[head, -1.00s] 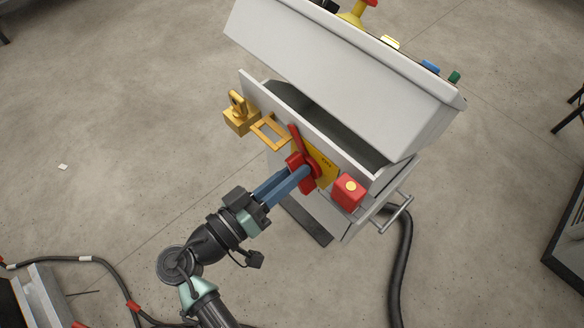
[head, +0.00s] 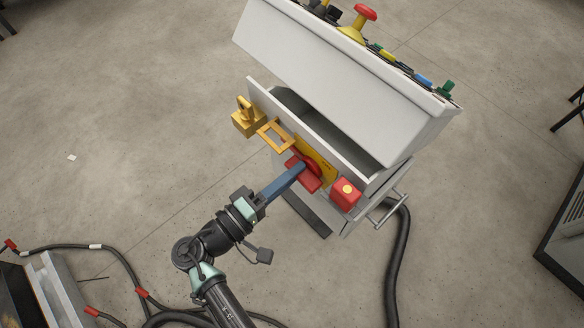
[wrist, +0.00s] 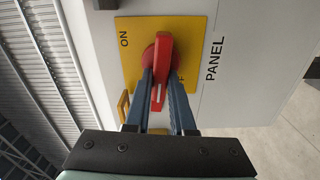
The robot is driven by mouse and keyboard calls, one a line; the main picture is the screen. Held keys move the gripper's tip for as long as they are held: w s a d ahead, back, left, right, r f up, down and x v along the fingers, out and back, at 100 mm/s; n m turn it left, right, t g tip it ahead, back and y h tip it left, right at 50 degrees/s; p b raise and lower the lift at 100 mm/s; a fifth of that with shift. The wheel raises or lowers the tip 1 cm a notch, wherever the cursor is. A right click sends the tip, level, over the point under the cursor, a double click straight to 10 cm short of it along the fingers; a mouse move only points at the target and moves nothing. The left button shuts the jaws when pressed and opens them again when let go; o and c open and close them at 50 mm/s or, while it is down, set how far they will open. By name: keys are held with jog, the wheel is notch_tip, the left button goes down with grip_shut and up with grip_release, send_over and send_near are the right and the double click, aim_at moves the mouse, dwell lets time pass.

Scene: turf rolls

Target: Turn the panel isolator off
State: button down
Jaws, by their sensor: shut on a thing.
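The panel isolator's red handle (head: 309,183) sits on a yellow plate (head: 319,163) on the front of a light grey cabinet. In the wrist view the handle (wrist: 163,58) stands upright in the picture, between my two blue fingers. The plate (wrist: 198,40) shows ON at upper left. Only part of the other label shows beside the handle's lower end, behind my right finger. The word PANEL is printed at the right. My gripper (head: 298,170) is shut on the handle, and it also shows in the wrist view (wrist: 161,76).
A brass padlock (head: 248,121) and a yellow frame (head: 270,135) are on the cabinet front, left of the handle. A red box with a yellow button (head: 346,194) is close on the right. A sloping console (head: 330,75) overhangs above. Black cables lie on the floor.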

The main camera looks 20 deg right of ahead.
jog(key=shift+n, duration=0.6)
jog(key=shift+f, duration=0.1)
jog(key=c, duration=0.8)
grip_release()
jog(key=shift+o, duration=0.2)
jog(key=b+v, duration=0.1)
jog(key=v, duration=1.2)
